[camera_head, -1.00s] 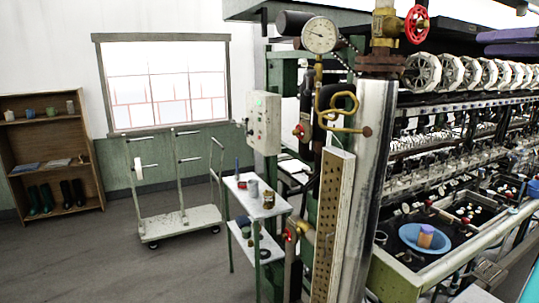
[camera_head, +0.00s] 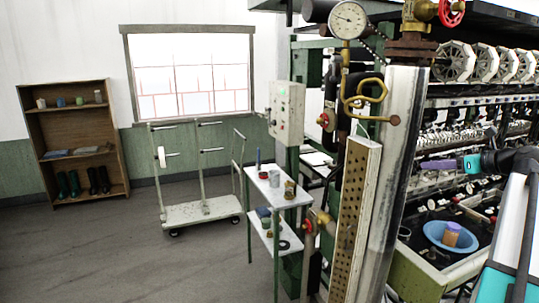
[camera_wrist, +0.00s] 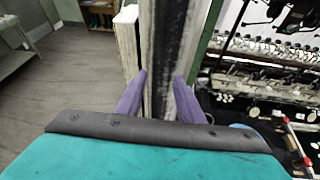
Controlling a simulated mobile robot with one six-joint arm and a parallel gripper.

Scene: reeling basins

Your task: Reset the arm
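My gripper (camera_head: 438,165) shows at the right of the head view, its purple fingers pointing left in front of the reeling machine. In the wrist view the two purple fingers (camera_wrist: 158,92) stand apart with nothing between them, so it is open and empty. Beyond them is an upright metal post (camera_wrist: 163,50). My teal and white arm comes in from the right edge of the head view. No object is held.
The pipe column (camera_head: 397,190) with its gauge (camera_head: 348,20) stands left of my gripper. A blue bowl (camera_head: 432,236) holding an orange and purple item sits in the machine's basin below. A small shelf table (camera_head: 290,200), a trolley (camera_head: 190,214) and open floor lie to the left.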

